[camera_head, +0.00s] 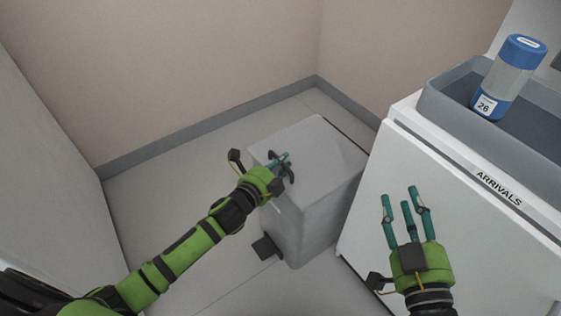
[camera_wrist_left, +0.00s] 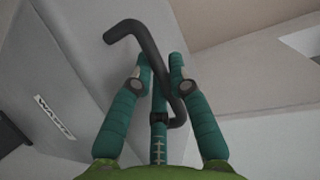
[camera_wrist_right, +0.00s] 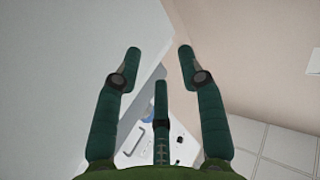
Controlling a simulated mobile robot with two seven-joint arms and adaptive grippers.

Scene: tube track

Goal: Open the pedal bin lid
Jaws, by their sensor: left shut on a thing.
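The pedal bin (camera_head: 312,225) is a grey box on the floor between the back wall and the white cabinet. Its lid (camera_head: 318,138) looks down, with no gap that I can make out. A dark pedal (camera_head: 266,247) sticks out low at its front. My left gripper (camera_head: 283,160) is at the lid's near edge, shut on the dark bent handle (camera_wrist_left: 147,45), which passes between its fingers in the left wrist view. A label (camera_wrist_left: 54,116) shows on the bin's face there. My right gripper (camera_head: 405,198) is open and empty in front of the cabinet; its spread fingers show in the right wrist view (camera_wrist_right: 160,62).
The white cabinet (camera_head: 430,215) stands to the right of the bin, marked ARRIVALS. On it a grey tray (camera_head: 440,100) holds a blue-capped container (camera_head: 507,78). Floor (camera_head: 160,190) is clear left of the bin. The back wall (camera_head: 200,60) has a grey skirting.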

